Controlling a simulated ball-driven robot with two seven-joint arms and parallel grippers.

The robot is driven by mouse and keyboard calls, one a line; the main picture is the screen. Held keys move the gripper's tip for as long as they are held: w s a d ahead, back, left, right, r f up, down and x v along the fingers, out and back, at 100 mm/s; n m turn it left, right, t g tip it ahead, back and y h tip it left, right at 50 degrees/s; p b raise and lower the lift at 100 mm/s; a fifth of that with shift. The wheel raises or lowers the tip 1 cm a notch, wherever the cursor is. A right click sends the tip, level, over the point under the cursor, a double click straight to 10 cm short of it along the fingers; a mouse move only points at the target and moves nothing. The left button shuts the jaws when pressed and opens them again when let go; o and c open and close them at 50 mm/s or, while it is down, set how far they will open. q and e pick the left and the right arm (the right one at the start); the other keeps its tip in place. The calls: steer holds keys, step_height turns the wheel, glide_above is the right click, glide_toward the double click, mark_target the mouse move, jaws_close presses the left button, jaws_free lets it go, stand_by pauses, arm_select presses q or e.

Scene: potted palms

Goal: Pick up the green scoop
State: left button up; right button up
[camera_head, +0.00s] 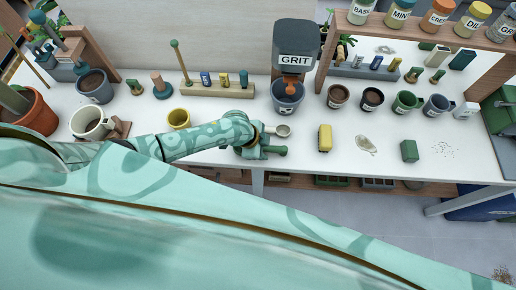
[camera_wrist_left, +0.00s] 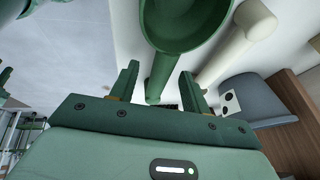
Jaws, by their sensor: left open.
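The green scoop (camera_wrist_left: 185,22) fills the top middle of the left wrist view, its round bowl near the camera. Its handle runs down and slightly left, in the space between the two fingers of my left gripper (camera_wrist_left: 160,85). The fingers are apart, with visible gaps beside the handle. In the head view my left gripper (camera_head: 259,146) is over the front part of the white table, and green on green makes the scoop hard to separate from it. My right gripper is not in view.
A cream scoop (camera_wrist_left: 236,40) lies close to the right of the green one; it also shows in the head view (camera_head: 283,130). A yellow block (camera_head: 325,138) lies further right. The GRIT dispenser (camera_head: 296,60) stands behind with a pot (camera_head: 287,97) under it.

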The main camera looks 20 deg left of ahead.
arm_select(q)
steer(key=shift+f, duration=0.1)
steer(key=shift+c, duration=0.4)
steer(key=c, duration=0.9)
steer(key=shift+c, duration=0.2)
